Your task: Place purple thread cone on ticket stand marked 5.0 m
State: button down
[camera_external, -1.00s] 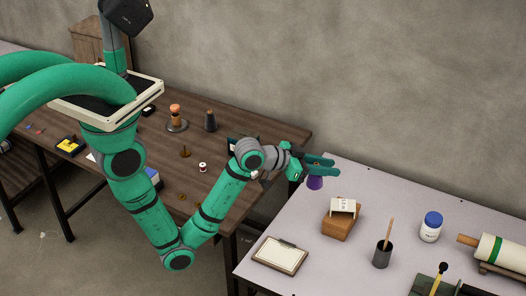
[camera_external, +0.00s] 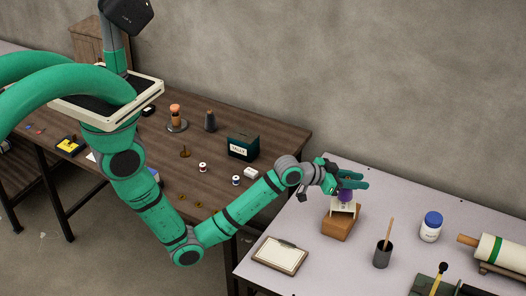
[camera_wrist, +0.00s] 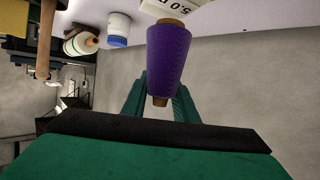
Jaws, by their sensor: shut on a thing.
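The purple thread cone (camera_wrist: 170,62) is between the fingers of my gripper (camera_wrist: 165,100), which is shut on it. In the external view the purple cone (camera_external: 346,195) shows below my gripper (camera_external: 350,182), at the ticket stand. The ticket stand is a wooden block (camera_external: 341,224) with a white ticket (camera_external: 343,210) on the light table. In the wrist view the ticket (camera_wrist: 172,9) reads "5.0" at the top edge, beside the cone's end. I cannot tell whether the cone touches the stand.
On the light table (camera_external: 305,225) are a clipboard (camera_external: 280,255), a dark cup with a stick (camera_external: 382,254), a white jar with blue lid (camera_external: 431,226) and a green-banded roll (camera_external: 497,250). The dark wooden table holds a green box (camera_external: 243,147) and spools.

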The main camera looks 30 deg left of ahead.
jog(key=shift+f, duration=1)
jog(key=shift+f, duration=0.15)
jog(key=c, duration=1.4)
grip_release()
jog(key=shift+s+a+r, duration=0.1)
jog(key=shift+r, duration=0.1)
jog(key=v, duration=1.1)
jog(key=shift+s+a+r, duration=0.2)
jog(key=shift+s+a, duration=0.05)
